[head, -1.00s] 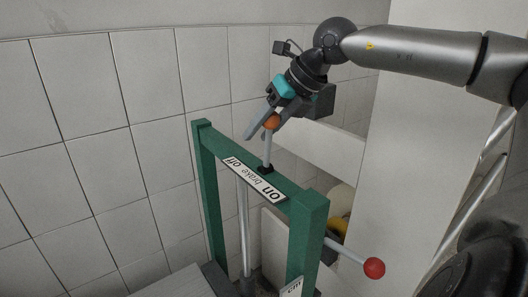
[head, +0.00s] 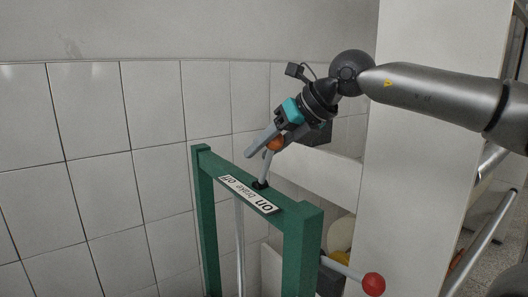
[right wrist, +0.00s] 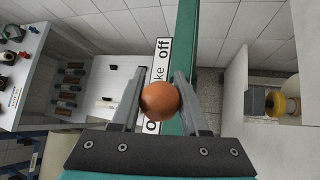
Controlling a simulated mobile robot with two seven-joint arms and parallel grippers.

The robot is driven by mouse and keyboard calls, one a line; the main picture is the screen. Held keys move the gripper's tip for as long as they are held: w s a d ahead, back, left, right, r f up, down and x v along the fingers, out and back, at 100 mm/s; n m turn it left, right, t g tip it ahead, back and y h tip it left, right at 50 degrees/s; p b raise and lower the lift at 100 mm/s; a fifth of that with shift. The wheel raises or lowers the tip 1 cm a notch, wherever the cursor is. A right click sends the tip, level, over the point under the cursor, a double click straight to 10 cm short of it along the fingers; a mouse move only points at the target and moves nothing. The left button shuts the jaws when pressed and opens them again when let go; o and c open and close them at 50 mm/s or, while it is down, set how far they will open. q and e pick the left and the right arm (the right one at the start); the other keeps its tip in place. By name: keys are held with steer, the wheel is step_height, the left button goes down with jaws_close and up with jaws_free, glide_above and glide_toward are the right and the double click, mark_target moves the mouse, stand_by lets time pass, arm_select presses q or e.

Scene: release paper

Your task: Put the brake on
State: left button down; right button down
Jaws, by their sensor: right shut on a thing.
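The brake lever (head: 265,168) is a thin grey rod rising from the top beam of a green frame (head: 203,205), with an orange ball knob (head: 276,143) on top. It leans to the right in the head view, toward the "on" end of the label. The white label plate (head: 246,193) reads "on brake off", with "on" at its near right end. My right gripper (head: 264,146) is shut on the knob; in the right wrist view the knob (right wrist: 160,101) sits between both fingers. The left gripper is not in view.
A second rod with a red ball (head: 373,284) sticks out at the frame's lower right. A white panel (head: 410,170) stands to the right, and a tiled wall (head: 90,150) stands behind. A shelf with parts (right wrist: 85,85) shows left in the right wrist view.

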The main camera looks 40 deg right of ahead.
steer(key=shift+s+f, duration=0.1)
steer(key=c, duration=0.9)
jaws_free()
steer(key=o, duration=0.3)
steer(key=shift+s, duration=0.15)
steer(key=shift+o, duration=0.9)
steer(key=shift+s+d+r, duration=0.1)
steer(key=shift+s+r, duration=0.2)
steer(key=shift+r, duration=0.25)
steer(key=v, duration=1.4)
steer(key=shift+b, duration=0.4)
steer(key=shift+s+f, duration=0.1)
steer(key=shift+s, duration=0.05)
